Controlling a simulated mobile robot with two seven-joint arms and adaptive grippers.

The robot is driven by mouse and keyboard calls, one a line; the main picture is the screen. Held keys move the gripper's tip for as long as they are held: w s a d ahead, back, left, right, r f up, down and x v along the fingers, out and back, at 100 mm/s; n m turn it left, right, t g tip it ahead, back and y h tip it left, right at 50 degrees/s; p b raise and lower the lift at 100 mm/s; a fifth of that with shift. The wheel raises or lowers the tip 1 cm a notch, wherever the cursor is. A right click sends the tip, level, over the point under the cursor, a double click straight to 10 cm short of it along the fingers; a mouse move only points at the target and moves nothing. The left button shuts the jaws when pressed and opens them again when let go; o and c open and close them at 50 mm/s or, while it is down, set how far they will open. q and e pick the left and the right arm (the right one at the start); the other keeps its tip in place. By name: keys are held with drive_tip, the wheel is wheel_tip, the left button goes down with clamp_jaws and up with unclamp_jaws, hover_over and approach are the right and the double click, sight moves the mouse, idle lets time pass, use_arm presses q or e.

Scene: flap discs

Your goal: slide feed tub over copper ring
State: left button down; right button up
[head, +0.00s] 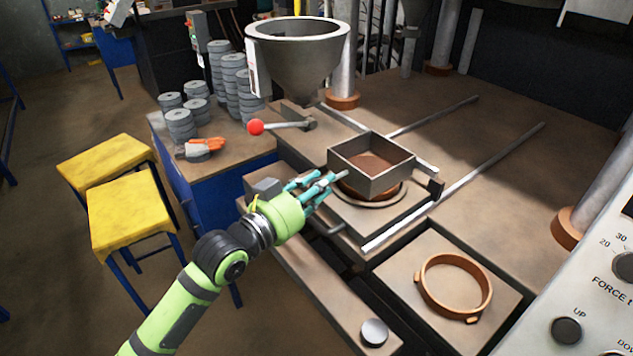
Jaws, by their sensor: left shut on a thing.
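The feed tub (393,180) is a square, open grey metal box with brown material visible inside. It sits over a round mould on the bench, in the middle of the head view. A copper-coloured ring (376,204) shows partly beneath it; the tub hides the rest. My left gripper (338,187) reaches in from the left and is shut at the tub's near left side, apparently on the tub; the exact contact is hard to see. My right gripper is not in view.
A second copper-coloured ring (428,290) lies on a plate at the lower right. Two metal rails (470,180) run beside the tub. A large hopper (298,60) and a red-knobbed lever (256,127) stand behind.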

use_arm(q)
drive_tip(key=c, duration=0.9)
unclamp_jaws()
drive_tip(key=shift+s+d+r, duration=0.15)
drive_tip(key=shift+r, duration=0.1)
drive_tip(key=shift+c, duration=0.2)
drive_tip(key=shift+s+d, duration=0.1)
drive_tip(key=shift+s+a+f, duration=0.15)
drive_tip(key=shift+a+f, duration=0.05)
drive_tip(key=shift+a, duration=0.15)
drive_tip(key=v, duration=1.1)
drive_tip(key=shift+s, duration=0.25)
drive_tip(key=shift+r, duration=0.15)
